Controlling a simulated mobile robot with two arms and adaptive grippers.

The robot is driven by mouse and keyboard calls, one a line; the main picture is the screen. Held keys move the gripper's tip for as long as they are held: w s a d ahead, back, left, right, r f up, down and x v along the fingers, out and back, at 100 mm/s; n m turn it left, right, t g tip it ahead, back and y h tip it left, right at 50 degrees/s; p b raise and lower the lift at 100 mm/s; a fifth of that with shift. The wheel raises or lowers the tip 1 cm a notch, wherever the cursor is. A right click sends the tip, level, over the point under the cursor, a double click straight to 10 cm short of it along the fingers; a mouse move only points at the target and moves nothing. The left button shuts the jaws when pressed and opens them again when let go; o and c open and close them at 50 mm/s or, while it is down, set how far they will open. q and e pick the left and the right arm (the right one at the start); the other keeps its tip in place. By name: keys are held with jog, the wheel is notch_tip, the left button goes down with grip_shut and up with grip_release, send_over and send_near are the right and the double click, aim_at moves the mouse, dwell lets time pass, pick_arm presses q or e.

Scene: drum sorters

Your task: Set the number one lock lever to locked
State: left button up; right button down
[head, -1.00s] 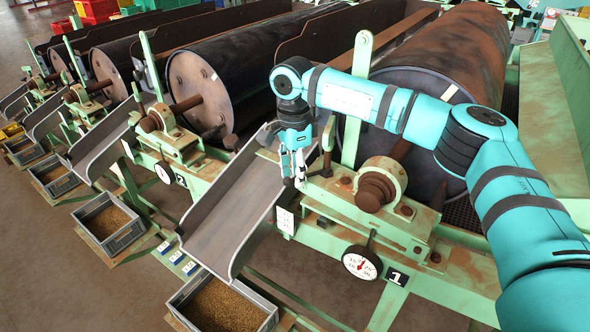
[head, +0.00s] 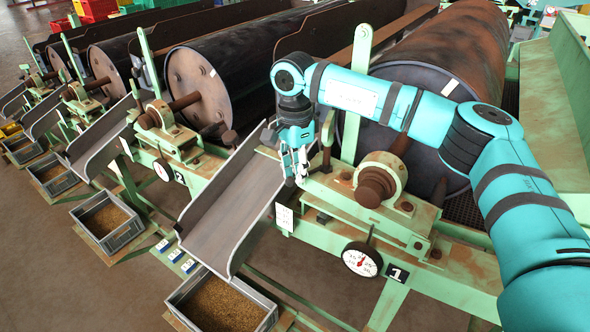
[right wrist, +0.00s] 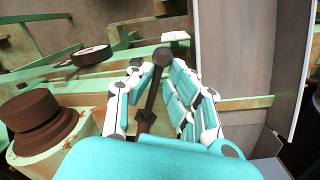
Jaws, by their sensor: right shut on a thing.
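My right gripper (head: 294,168) hangs from the turquoise arm beside the top of the grey chute at the number one drum. In the right wrist view its white and teal fingers (right wrist: 160,100) are closed around a dark brown lever (right wrist: 154,92) with a round knob (right wrist: 162,57). The knob sticks out past the fingertips. In the head view the fingers largely hide this lever. The black number 1 plate (head: 397,274) is on the green frame, lower right of the gripper. My left gripper is not in view.
A round dial (head: 362,260) hangs beside the number plate. The rusty bearing block (head: 378,182) is right of the gripper, and the chute (head: 230,210) slopes down left to a grain-filled crate (head: 268,318). A brown upright post (head: 327,155) stands close by the gripper.

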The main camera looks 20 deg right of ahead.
jog(key=c, duration=1.4)
grip_release()
jog(key=r, duration=1.2)
jog(key=shift+w, duration=0.35)
